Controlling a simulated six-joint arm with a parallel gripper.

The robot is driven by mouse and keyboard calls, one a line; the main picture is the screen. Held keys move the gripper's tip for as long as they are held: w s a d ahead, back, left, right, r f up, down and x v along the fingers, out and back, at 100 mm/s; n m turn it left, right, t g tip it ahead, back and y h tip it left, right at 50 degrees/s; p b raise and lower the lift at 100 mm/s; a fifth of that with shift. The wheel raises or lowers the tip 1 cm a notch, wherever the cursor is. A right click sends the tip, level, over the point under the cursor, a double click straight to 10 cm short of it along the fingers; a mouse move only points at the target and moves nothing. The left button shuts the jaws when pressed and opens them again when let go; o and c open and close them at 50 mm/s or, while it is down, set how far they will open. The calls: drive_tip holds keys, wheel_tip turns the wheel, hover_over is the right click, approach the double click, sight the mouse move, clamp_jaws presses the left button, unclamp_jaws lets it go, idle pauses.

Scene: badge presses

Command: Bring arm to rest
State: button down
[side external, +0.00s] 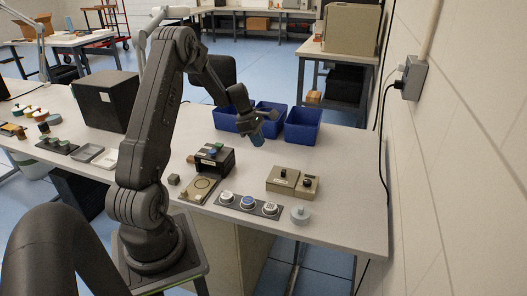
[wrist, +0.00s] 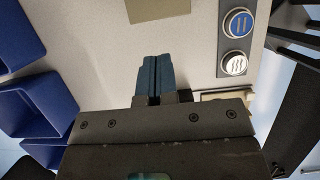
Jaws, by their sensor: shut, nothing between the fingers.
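My gripper (side external: 258,139) hangs over the table in the side view, in front of the blue bins and behind the beige box. Its blue fingers point down and are above the table surface. In the wrist view the gripper fingers (wrist: 153,80) lie side by side, shut, with nothing held between them. The arm is bent at the elbow and reaches out over the table.
Blue bins (side external: 303,125) stand behind the gripper. A dark press (side external: 213,158), a beige box (side external: 292,181), a badge strip (side external: 248,205) with three round badges and a grey round piece (side external: 300,215) stand nearer. A wall outlet (side external: 410,78) is at right.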

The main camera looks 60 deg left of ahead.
drive_tip(key=s+d+r+m+y, duration=0.2)
drive_tip(key=d+r+m, duration=1.15)
drive_tip(key=d, duration=0.65)
drive_tip(key=s+d+r+m+t, duration=0.1)
drive_tip(key=s+d+r+m, duration=0.2)
drive_tip(key=s+d+m, duration=0.3)
drive_tip(key=s+d+r+m+t+y, duration=0.1)
drive_tip(key=s+d+r+m, duration=0.2)
drive_tip(key=s+d+m, duration=0.4)
drive_tip(key=s, duration=0.2)
drive_tip(key=shift+s+d+r, duration=0.15)
drive_tip(key=shift+s+d, duration=0.2)
drive_tip(key=shift+d, duration=0.05)
drive_tip(key=shift+m, duration=0.25)
